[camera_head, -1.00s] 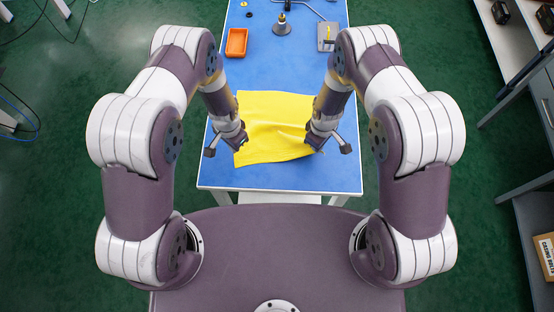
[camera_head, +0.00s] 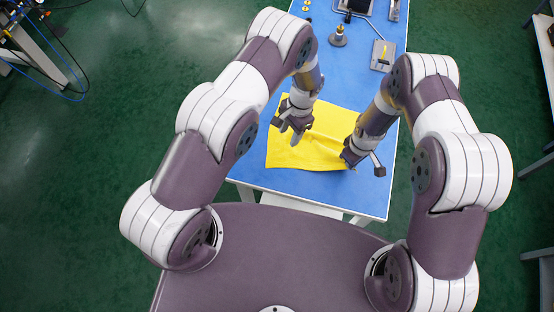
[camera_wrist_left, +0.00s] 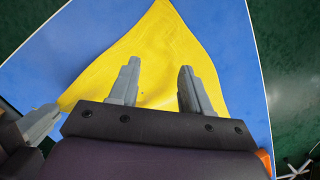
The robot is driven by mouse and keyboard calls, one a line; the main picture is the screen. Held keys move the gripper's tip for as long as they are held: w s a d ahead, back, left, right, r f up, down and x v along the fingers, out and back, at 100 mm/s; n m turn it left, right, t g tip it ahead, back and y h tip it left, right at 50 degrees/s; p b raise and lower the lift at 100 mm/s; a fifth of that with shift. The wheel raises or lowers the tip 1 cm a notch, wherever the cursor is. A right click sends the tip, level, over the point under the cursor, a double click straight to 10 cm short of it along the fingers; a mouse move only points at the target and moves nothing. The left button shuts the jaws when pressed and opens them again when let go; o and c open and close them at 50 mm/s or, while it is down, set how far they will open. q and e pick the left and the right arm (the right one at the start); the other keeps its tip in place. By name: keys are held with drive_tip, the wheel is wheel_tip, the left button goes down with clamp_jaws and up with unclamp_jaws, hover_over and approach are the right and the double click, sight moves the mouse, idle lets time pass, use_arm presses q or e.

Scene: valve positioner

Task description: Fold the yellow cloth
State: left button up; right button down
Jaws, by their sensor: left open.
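The yellow cloth (camera_head: 305,157) lies on the blue table top, partly covered by my arms, with wrinkles running toward its near right side. It also shows in the left wrist view (camera_wrist_left: 165,38). My left gripper (camera_head: 293,138) is over the cloth's left part; in the left wrist view its two fingers (camera_wrist_left: 160,68) are apart with nothing seen between them. My right gripper (camera_head: 347,163) is low at the cloth's near right corner. Its fingertips are too small and hidden to tell whether they grip the cloth.
The blue table (camera_head: 290,184) has bare room in front of the cloth. A dark-based stand (camera_head: 338,38) and a grey plate with a yellow item (camera_head: 383,54) stand farther back. An orange edge (camera_wrist_left: 263,160) shows at the left wrist view's lower right.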

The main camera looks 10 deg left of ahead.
sight(272, 161)
use_arm(q)
drive_tip(key=shift+n+g+y, duration=0.4)
drive_tip(key=shift+n+g, duration=0.1)
drive_tip(key=shift+g, duration=0.1)
drive_tip(key=s+a+f, duration=0.1)
drive_tip(key=f, duration=0.1)
drive_tip(key=s+a+f, duration=0.1)
drive_tip(key=s+f, duration=0.1)
drive_tip(key=f, duration=0.1)
drive_tip(key=s+a+f, duration=0.1)
drive_tip(key=f, duration=0.2)
drive_tip(key=shift+s+a, duration=0.15)
drive_tip(key=shift+a, duration=0.1)
clamp_jaws()
